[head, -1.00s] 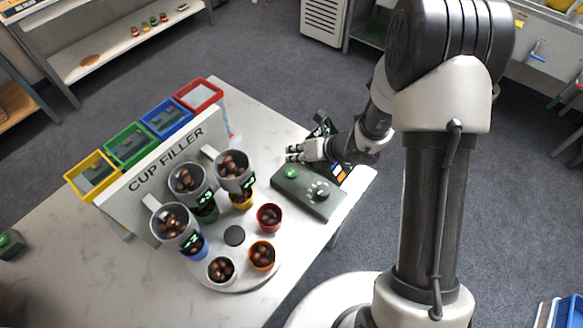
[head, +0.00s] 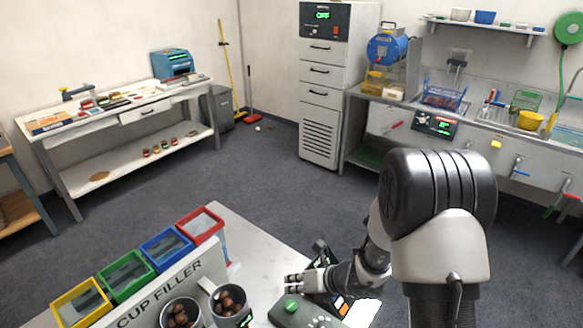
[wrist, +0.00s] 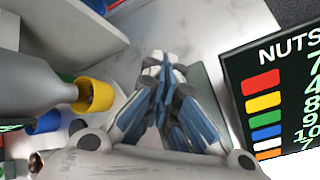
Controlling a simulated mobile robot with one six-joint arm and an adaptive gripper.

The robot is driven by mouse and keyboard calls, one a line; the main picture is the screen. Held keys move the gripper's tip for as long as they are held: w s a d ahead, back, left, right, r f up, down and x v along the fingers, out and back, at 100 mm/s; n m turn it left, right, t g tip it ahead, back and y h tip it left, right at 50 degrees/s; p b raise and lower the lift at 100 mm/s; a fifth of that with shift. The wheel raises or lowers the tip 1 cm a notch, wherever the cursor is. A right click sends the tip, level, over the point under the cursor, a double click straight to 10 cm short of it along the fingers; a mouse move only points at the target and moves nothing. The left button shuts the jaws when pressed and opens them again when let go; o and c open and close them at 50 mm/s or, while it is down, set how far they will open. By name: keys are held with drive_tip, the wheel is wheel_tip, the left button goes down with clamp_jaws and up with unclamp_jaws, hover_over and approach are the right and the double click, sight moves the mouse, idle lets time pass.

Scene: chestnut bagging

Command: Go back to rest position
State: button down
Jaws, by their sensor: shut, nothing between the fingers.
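My gripper (head: 296,283) is shut and empty in the head view, just above the control box (head: 300,315) with the green button (head: 291,304). In the wrist view the closed fingers of my gripper (wrist: 162,62) point away over the white table top. The cup filler (head: 165,285) stands to the left, and two of its grey hoppers (head: 230,300) with chestnuts show at the bottom edge. In the wrist view a yellow cup (wrist: 95,94) sits by a grey hopper (wrist: 35,85). The turntable of cups is below the head view.
A black screen headed NUTS (wrist: 280,90) stands close at the right of my gripper in the wrist view. Colored bins (head: 125,272) line the back of the filler. A workbench (head: 125,115), drawer cabinet (head: 322,85) and sink counter (head: 440,115) stand behind open grey floor.

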drive_tip(key=s+r+n+g, duration=0.1)
drive_tip(key=s+r+n, duration=0.5)
drive_tip(key=r+n, duration=0.35)
drive_tip(key=s+r+n+g, duration=0.1)
drive_tip(key=s+r+n, duration=0.6)
drive_tip(key=r+n, duration=0.3)
drive_tip(key=s+d+r+n+t+h, duration=0.1)
drive_tip(key=s+d+r+n+h, duration=0.2)
drive_tip(key=s+d+n, duration=0.3)
drive_tip(key=s+d+r+n+h, duration=0.4)
drive_tip(key=s+d+n, duration=0.3)
drive_tip(key=n, duration=0.1)
drive_tip(key=shift+s+d+t+h, duration=0.2)
drive_tip(key=shift+d+t+h, duration=0.15)
drive_tip(key=shift+t+h, duration=0.05)
